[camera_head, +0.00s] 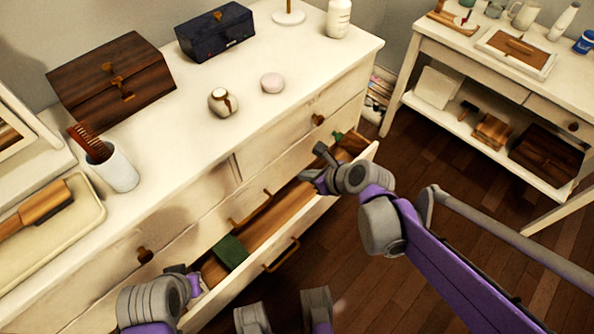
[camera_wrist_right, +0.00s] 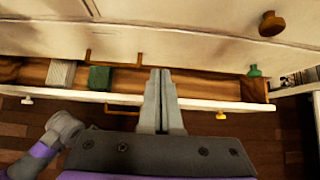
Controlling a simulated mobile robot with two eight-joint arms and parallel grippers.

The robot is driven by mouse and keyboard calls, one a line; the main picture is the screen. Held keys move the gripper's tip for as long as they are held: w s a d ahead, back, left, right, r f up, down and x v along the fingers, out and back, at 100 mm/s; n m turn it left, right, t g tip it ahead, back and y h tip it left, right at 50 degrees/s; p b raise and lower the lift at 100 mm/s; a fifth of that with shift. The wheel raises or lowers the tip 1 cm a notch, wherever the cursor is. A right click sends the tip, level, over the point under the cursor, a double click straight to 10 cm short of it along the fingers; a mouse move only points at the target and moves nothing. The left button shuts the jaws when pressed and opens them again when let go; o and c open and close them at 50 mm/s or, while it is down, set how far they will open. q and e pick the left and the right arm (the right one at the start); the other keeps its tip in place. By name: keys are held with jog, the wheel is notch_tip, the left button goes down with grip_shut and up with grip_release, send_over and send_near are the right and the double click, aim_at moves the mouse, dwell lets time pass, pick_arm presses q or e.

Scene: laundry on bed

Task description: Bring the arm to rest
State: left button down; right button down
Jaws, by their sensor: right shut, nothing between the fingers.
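My right gripper (camera_head: 318,166) is over the open drawer (camera_head: 318,208) of the white dresser. In the right wrist view its two grey fingers (camera_wrist_right: 162,85) are together with nothing between them, their tips over the drawer's opening. My left arm comes in at the lower left of the head view. My left gripper (camera_head: 192,284) is by the near end of the drawer, partly hidden, and its jaw state is unclear.
The drawer holds a green block (camera_head: 232,252) and a green bottle (camera_wrist_right: 253,71). On the dresser top stand a wooden chest (camera_head: 110,85), a dark blue box (camera_head: 215,33) and a cup with a comb (camera_head: 113,170). A white side table (camera_head: 490,80) stands right; wooden floor lies between.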

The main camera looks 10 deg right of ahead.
pick_arm(q)
jog(key=shift+r, duration=0.2)
pick_arm(e)
jog(key=shift+s+d+r, duration=0.2)
jog(key=shift+s+r, duration=0.1)
jog(key=shift+r, duration=0.1)
